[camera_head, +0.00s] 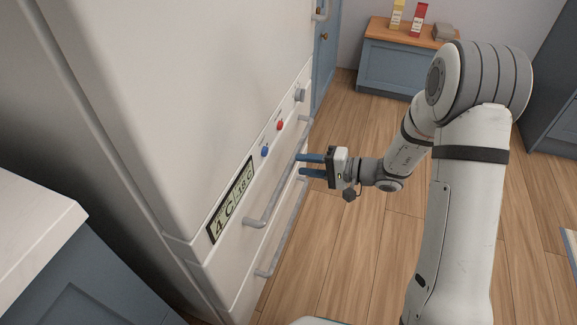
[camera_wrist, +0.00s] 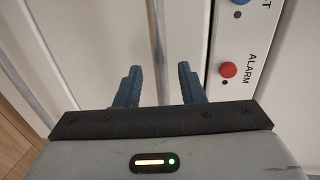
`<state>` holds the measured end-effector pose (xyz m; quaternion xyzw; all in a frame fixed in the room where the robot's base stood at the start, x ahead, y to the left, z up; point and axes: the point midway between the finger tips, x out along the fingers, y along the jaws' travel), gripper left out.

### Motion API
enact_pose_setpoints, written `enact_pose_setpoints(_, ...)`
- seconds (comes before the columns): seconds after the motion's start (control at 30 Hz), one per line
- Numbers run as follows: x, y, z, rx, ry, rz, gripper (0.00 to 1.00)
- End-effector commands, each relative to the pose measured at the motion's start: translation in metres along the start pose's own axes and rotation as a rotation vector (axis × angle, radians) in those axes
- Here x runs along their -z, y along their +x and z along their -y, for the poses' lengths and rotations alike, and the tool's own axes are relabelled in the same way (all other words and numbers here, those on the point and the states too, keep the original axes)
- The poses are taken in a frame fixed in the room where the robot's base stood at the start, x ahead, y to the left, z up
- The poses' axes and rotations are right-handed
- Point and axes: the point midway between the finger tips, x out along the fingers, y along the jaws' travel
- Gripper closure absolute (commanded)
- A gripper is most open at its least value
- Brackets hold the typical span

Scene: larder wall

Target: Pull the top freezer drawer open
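The tall white fridge-freezer (camera_head: 170,90) stands at the left in the head view. Below its control strip, the upper bar handle (camera_head: 275,196) runs along the top freezer drawer, which looks closed. My gripper (camera_head: 299,164) is at the far part of this handle, its blue fingers pointing at the front. In the wrist view my gripper (camera_wrist: 157,78) is open, with a grey bar (camera_wrist: 155,35) running between the two fingers. The fingers show gaps to the bar on both sides. Whether the tips reach past the bar's depth is unclear.
A lower bar handle (camera_head: 277,248) runs below the upper one. The control strip has a display (camera_head: 231,200), a blue button (camera_head: 264,151) and a red alarm button (camera_head: 280,125). A blue cabinet (camera_head: 395,65) stands at the back. The wooden floor (camera_head: 345,240) before the drawers is clear.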

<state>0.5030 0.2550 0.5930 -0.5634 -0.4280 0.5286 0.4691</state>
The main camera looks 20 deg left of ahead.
Motion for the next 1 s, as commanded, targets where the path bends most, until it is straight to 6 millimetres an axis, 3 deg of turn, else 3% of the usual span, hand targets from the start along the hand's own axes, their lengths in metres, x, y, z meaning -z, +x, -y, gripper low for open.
enact_pose_setpoints(0.1, -0.001, 0.021, -0.002, 0.0, -0.001, 0.004, 0.64)
enact_pose_setpoints(0.3, 0.0, 0.042, -0.001, -0.001, 0.001, 0.001, 0.64)
enact_pose_setpoints(0.63, 0.0, 0.046, 0.0, -0.001, 0.001, 0.0, 0.64)
enact_pose_setpoints(1.0, 0.0, 0.045, 0.0, -0.001, 0.001, -0.001, 0.94)
